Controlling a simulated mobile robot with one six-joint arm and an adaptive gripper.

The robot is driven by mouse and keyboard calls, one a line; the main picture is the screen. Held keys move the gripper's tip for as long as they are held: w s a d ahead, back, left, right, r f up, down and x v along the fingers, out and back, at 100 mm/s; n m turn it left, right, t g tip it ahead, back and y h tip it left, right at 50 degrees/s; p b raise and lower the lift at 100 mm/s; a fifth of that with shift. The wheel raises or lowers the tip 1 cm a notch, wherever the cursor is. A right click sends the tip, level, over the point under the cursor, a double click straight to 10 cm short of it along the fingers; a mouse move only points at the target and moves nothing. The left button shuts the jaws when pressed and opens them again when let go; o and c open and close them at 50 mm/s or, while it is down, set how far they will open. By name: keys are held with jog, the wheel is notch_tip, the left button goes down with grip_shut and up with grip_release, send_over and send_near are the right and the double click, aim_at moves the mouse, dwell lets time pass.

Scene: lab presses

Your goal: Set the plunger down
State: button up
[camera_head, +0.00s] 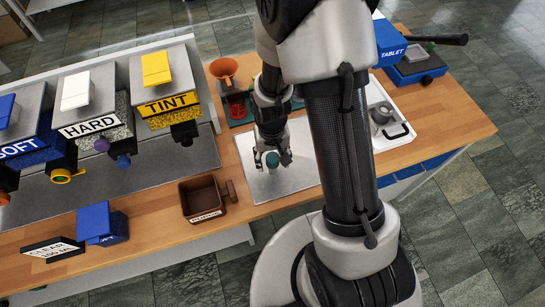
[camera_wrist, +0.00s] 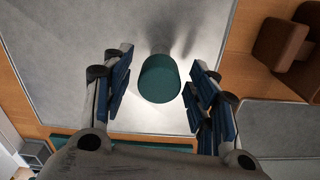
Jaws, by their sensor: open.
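The plunger shows as a small teal-green cylinder (camera_head: 272,160) over the light grey mat (camera_head: 296,186) on the wooden bench. In the wrist view its round green top (camera_wrist: 160,79) lies between the two blue-padded fingers. My gripper (camera_wrist: 158,88) is open around it, with a gap on each side. In the head view my gripper (camera_head: 270,160) points down at the mat. The plunger's lower part is mostly hidden, so I cannot tell how it meets the mat.
A brown box (camera_head: 203,198) with a handle stands left of the mat. Presses labelled HARD (camera_head: 95,115) and TINT (camera_head: 165,90) stand at the left. An orange funnel (camera_head: 224,69) is behind. A white tray (camera_head: 393,135) with a metal cup (camera_head: 381,114) lies right of my arm.

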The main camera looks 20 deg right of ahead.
jog(key=s+r+t+p, duration=0.1)
jog(key=s+r, duration=0.1)
jog(key=r, duration=1.1)
jog(key=s+r+t+p, duration=0.1)
jog(key=s+r+p, duration=0.15)
jog(key=r, duration=1.05)
jog(key=s+r+n+t, duration=0.1)
jog(key=s+r+t, duration=0.1)
jog(key=s+r, duration=0.6)
jog(key=shift+s+d+n+t+b, duration=0.15)
jog(key=shift+s+n+t+b, duration=0.2)
jog(key=shift+s, duration=0.6)
notch_tip(320, 180, down, 7)
jog(key=b, duration=0.6)
jog(key=shift+b, duration=0.35)
jog(key=shift+r, duration=0.1)
